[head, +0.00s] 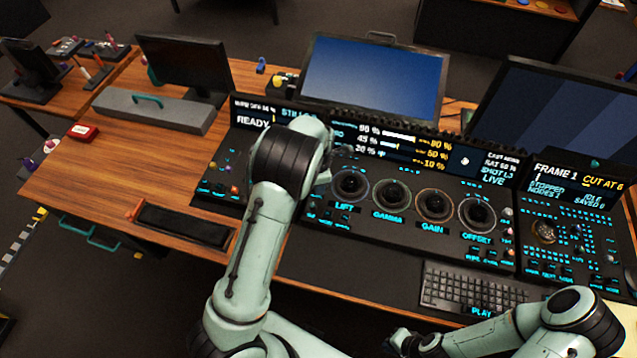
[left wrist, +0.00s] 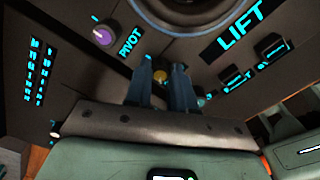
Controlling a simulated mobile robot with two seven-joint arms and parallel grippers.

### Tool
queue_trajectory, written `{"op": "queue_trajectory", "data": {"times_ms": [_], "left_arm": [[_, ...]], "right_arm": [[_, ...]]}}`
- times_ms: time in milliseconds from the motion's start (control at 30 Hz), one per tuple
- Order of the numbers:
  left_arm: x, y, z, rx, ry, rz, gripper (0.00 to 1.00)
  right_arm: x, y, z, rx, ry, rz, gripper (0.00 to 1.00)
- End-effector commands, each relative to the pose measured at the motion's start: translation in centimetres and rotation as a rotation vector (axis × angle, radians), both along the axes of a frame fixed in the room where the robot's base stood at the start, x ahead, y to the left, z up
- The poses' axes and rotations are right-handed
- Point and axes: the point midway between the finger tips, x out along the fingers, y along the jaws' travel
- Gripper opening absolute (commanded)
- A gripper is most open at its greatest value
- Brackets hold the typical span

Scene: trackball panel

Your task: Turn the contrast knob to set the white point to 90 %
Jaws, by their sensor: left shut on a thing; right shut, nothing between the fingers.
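A small yellow-topped knob (left wrist: 160,76) sits between the two fingers of my left gripper (left wrist: 160,90) in the left wrist view. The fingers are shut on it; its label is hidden. In the head view my left forearm covers this knob and most of the gripper. A purple knob (left wrist: 104,36) marked PIVOT is beside it. The display strip (head: 400,146) shows rows of percentages; the top white one looks like 96 %, and the yellow one beside it looks like 80 % or 90 %, too blurred to be sure. My right gripper (head: 402,342) is shut and empty below the keyboard.
Several trackballs with rings, such as LIFT (head: 351,184) and GAIN (head: 434,205), line the panel right of my left arm. A keyboard (head: 470,290) lies in front. Monitors (head: 372,75) stand behind. The wooden desk left of the panel has bare room.

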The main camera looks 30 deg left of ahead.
Motion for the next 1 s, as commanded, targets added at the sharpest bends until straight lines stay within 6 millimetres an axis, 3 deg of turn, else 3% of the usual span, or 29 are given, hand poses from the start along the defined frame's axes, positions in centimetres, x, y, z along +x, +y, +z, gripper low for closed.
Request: {"op": "queue_trajectory", "data": {"times_ms": [33, 100, 400, 533, 1000], "left_arm": [[0.1, 0.0, 0.1, 0.0, -0.004, 0.0, 0.27], [0.1, 0.0, 0.1, 0.0, -0.004, -0.001, 0.49], [0.1, 0.0, 0.1, 0.0, -0.001, -0.001, 0.49], [0.1, 0.0, 1.1, 0.0, -0.004, -0.002, 0.49], [0.2, -0.1, 10.9, -0.002, -0.008, -0.003, 0.49]], "right_arm": [[0.0, 0.0, 0.0, 0.0, 0.0, 0.0, 0.0], [0.0, 0.0, 0.0, 0.0, 0.0, 0.0, 0.0], [0.0, 0.0, 0.0, 0.0, 0.0, 0.0, 0.0], [0.1, 0.0, 0.2, 0.0, -0.001, 0.001, 0.0], [1.5, 0.0, 1.5, 0.0, -0.017, 0.0, 0.0]]}}
